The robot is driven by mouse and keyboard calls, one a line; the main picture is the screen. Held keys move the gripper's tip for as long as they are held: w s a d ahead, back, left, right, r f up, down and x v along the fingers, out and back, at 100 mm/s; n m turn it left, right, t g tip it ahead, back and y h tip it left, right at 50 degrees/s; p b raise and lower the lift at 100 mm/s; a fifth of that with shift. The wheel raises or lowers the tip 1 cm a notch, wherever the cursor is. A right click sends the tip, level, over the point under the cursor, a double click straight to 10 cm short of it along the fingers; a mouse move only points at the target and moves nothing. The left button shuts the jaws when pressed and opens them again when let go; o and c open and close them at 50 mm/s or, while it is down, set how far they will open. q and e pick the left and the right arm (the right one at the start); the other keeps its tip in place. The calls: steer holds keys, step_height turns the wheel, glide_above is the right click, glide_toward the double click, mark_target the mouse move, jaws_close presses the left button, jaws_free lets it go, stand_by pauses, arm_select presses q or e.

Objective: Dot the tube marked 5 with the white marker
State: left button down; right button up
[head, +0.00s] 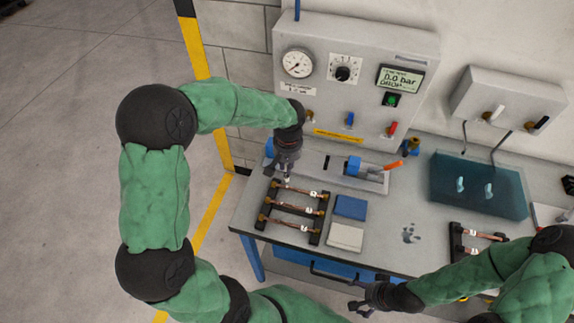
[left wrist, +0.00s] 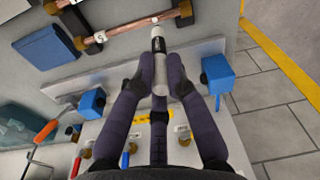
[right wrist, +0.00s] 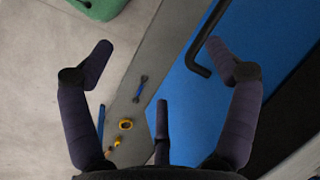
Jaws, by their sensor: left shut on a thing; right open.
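My left gripper (head: 287,168) is shut on the white marker (left wrist: 158,75), which also shows in the head view (head: 287,180). In the left wrist view, the fingers (left wrist: 160,88) clasp it and its tip end points at a copper tube (left wrist: 128,26). That tube's white label (left wrist: 100,38) seems to read 5. It is the rearmost tube in the left rack in the head view (head: 298,190). The tip end is very close to the tube; I cannot tell if they touch. My right gripper (head: 362,309) is open and empty by the bench front, also in its wrist view (right wrist: 160,58).
The left rack (head: 262,219) holds other copper tubes. Beside it lie a blue block (head: 350,207) and a pale block (head: 345,237). Behind stands the gauge panel (head: 355,75). Another rack (head: 456,243) is at the right.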

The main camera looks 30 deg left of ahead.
arm_select(q)
steer(key=shift+r+p, duration=1.4)
steer(key=shift+r, duration=0.95)
steer(key=shift+f, duration=0.1)
